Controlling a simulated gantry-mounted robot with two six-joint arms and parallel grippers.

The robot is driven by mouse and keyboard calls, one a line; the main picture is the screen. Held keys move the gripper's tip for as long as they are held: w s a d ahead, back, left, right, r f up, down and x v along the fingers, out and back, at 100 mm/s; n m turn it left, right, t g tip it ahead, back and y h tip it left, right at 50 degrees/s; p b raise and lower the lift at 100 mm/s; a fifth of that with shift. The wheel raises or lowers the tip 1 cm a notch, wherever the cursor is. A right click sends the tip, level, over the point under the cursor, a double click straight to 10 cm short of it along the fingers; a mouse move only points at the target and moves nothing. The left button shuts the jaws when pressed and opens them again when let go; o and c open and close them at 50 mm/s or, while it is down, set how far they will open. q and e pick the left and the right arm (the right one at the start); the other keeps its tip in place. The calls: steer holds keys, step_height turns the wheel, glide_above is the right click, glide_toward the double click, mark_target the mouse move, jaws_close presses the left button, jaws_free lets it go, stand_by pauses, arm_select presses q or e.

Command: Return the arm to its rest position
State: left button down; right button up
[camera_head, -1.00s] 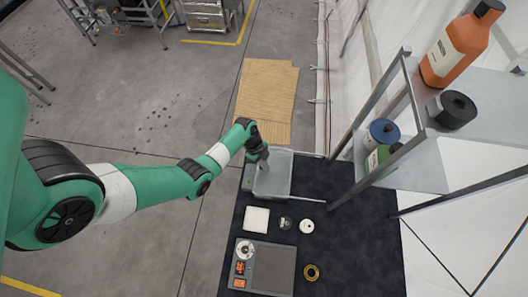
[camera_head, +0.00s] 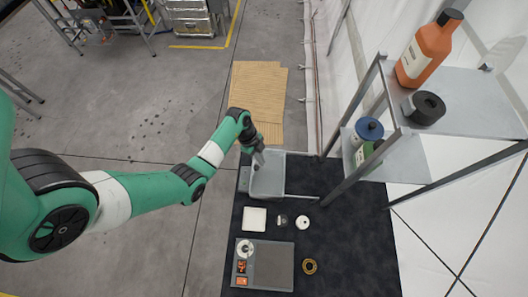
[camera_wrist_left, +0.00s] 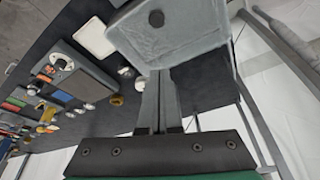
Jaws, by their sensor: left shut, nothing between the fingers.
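My left gripper (camera_head: 260,158) reaches in from the left and hangs over the grey bin on the black-topped table. Its elbow is bent and the forearm stretches out across the floor. In the left wrist view the two fingers (camera_wrist_left: 158,100) are pressed together with nothing between them. Their tips overlap the bin in that view; I cannot tell how high above it they are. My right gripper is not in view.
The grey bin (camera_head: 291,180) stands at the table's far end. A metal shelf (camera_head: 470,100) with an orange bottle (camera_head: 430,50) stands right. Open floor lies left.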

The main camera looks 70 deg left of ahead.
arm_select(q)
steer(key=shift+s+r, duration=0.1)
steer(key=shift+r, duration=0.15)
